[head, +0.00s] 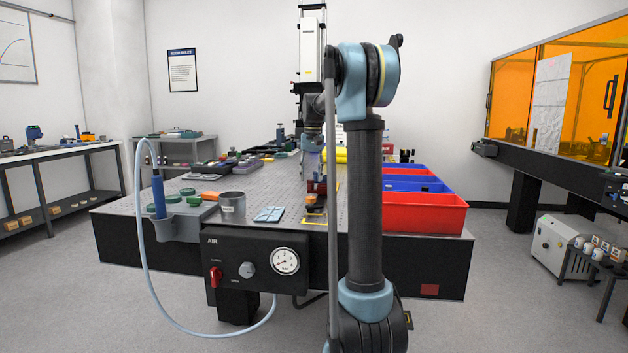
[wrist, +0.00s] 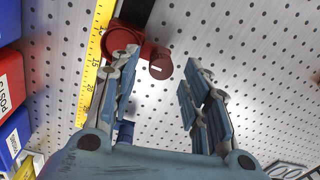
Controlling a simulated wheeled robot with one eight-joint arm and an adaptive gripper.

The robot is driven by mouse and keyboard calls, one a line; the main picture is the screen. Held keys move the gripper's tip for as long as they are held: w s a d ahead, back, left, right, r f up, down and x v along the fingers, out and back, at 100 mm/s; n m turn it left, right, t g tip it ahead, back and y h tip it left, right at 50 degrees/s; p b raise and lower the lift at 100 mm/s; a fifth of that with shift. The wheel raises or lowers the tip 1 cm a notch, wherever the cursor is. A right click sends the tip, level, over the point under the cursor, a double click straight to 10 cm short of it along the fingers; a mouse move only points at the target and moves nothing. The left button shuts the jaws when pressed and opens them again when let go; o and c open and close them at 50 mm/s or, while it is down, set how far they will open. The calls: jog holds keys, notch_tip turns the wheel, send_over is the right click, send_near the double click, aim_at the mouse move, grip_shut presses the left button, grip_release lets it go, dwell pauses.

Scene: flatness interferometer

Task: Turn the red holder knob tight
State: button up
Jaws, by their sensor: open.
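The red holder (wrist: 122,38) stands on the perforated table in the wrist view, beside a yellow ruler. Its round red knob (wrist: 160,66) sticks out on the right side. My gripper (wrist: 161,60) is open, and the knob shows in the gap between its fingertips, nearer the left finger. I cannot tell whether either finger touches it. The left finger hides part of the holder. In the head view my gripper (head: 312,165) points down just above the red holder (head: 317,187), and my arm stands to its right.
A yellow ruler (wrist: 92,65) runs along the holder's left side. Red bins (head: 425,215) and blue bins stand on the table's right. A grey cup (head: 232,205) and light-blue packets (head: 269,214) lie to the left. The perforated tabletop (wrist: 255,70) right of the gripper is clear.

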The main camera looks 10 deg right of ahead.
notch_tip(320, 180, up, 11)
jog(key=shift+d+f, duration=0.15)
jog(key=shift+d, duration=0.1)
jog(key=shift+s, duration=0.15)
